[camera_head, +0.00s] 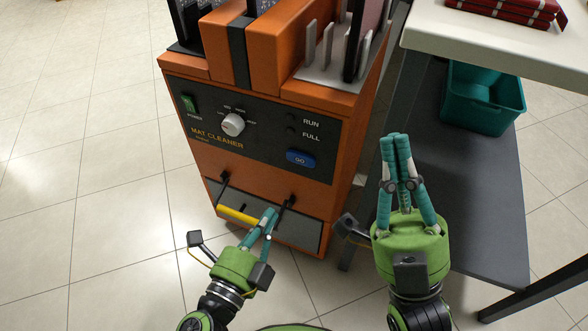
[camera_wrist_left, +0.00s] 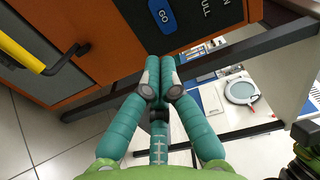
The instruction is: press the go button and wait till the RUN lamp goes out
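The orange mat cleaner (camera_head: 225,165) stands on the floor with a dark control panel. The blue GO button (camera_head: 300,159) is at the panel's lower right; it also shows at the top of the left wrist view (camera_wrist_left: 163,14). The RUN lamp (camera_head: 290,116) beside its label looks dark. My left gripper (camera_head: 271,211) has its fingers together, below the button and in front of the drawer near its yellow handle. In the left wrist view its tips (camera_wrist_left: 160,62) point toward the button, apart from it. My right gripper (camera_head: 395,137) is shut and empty, right of the machine.
The drawer's yellow handle (camera_head: 240,216) sticks out low on the front. A green-lit power switch (camera_head: 189,104) and white knob (camera_head: 232,124) are on the panel. A white table (camera_head: 490,45) with a lower shelf and teal bin (camera_head: 485,98) stands right. Floor on the left is clear.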

